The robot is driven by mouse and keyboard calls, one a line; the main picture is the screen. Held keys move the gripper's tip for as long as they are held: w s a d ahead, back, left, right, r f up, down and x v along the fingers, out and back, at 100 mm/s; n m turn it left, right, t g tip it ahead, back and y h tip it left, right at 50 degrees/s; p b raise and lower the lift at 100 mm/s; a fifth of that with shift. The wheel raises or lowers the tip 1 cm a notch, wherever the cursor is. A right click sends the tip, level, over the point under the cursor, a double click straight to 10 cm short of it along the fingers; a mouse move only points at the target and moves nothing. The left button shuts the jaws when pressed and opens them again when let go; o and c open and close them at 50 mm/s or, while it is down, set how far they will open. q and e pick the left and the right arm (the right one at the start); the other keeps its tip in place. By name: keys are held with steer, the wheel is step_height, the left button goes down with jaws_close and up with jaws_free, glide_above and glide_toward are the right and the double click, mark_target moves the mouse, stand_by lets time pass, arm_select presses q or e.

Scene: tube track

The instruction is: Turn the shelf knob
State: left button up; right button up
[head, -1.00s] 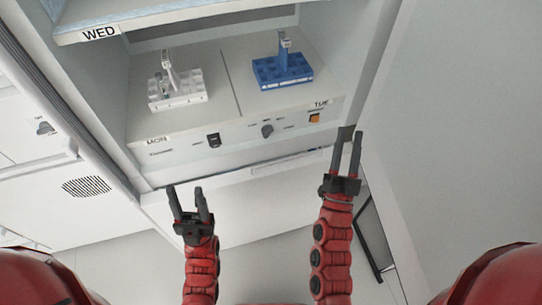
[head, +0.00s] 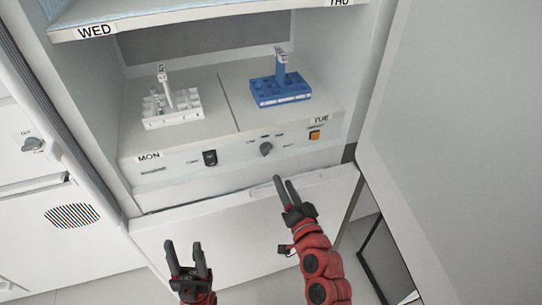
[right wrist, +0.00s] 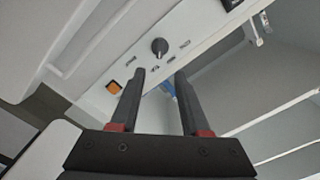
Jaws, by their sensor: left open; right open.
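The shelf knob (head: 266,149) is a small dark round knob on the front panel below the shelf, between a black switch and an orange switch. It also shows in the right wrist view (right wrist: 159,46), beyond the fingertips and apart from them. My right gripper (head: 282,179) is open and empty, just below and in front of the knob; its fingers also show in the right wrist view (right wrist: 160,75). My left gripper (head: 184,246) is open and empty, lower and to the left, in front of the lower white panel.
On the shelf stand a white rack (head: 172,108) and a blue rack (head: 280,91), each with an upright piece. The black switch (head: 210,158) and orange switch (head: 314,135) flank the knob. A large grey panel (head: 455,150) stands at the right.

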mark_target(269, 152)
steer(key=p+x, duration=0.1)
steer(key=x, duration=1.1)
jaws_close()
